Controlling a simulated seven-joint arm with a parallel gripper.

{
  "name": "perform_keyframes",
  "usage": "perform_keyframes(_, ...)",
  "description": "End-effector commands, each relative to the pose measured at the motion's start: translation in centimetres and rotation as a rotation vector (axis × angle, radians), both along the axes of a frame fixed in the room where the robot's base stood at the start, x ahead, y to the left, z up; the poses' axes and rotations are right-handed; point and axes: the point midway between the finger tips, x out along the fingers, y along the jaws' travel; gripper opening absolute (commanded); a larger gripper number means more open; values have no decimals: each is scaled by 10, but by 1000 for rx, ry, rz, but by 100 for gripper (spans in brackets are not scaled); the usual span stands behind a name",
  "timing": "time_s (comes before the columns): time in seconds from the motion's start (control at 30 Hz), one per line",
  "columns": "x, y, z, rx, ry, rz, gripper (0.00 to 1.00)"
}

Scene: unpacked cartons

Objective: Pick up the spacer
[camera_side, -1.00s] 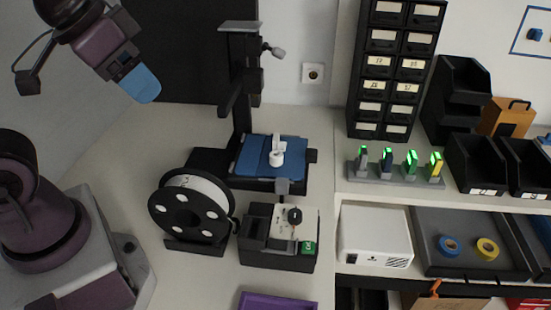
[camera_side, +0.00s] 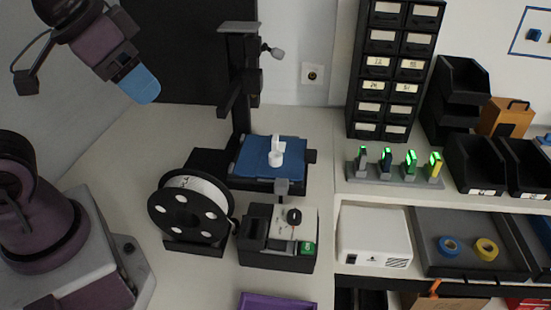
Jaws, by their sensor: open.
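A small white part (camera_side: 276,156), which I take for the spacer, stands on the blue bed (camera_side: 250,163) of a black 3D printer (camera_side: 240,112). It has a round base and a narrow upright piece; its finer shape is too small to tell. My gripper (camera_side: 142,87), with blue fingers, is raised at the upper left, well apart from the white part and the printer. It is open, and nothing shows between the fingers.
A filament spool (camera_side: 166,222) and a black control box (camera_side: 279,259) stand before the printer. A purple tray (camera_side: 279,302) lies at the front edge. Drawers (camera_side: 379,90), a rack of lit tools (camera_side: 400,179) and black bins (camera_side: 477,166) are on the right. Bare table lies left of the printer.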

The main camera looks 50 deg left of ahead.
Motion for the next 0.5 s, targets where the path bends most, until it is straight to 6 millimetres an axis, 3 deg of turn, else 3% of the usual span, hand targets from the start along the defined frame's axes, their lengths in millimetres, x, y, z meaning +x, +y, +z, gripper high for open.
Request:
perform_keyframes(0.23,3,2,53,30,1,-22,63)
perform_keyframes(0.5,68,44,44,719,146,-600,63)
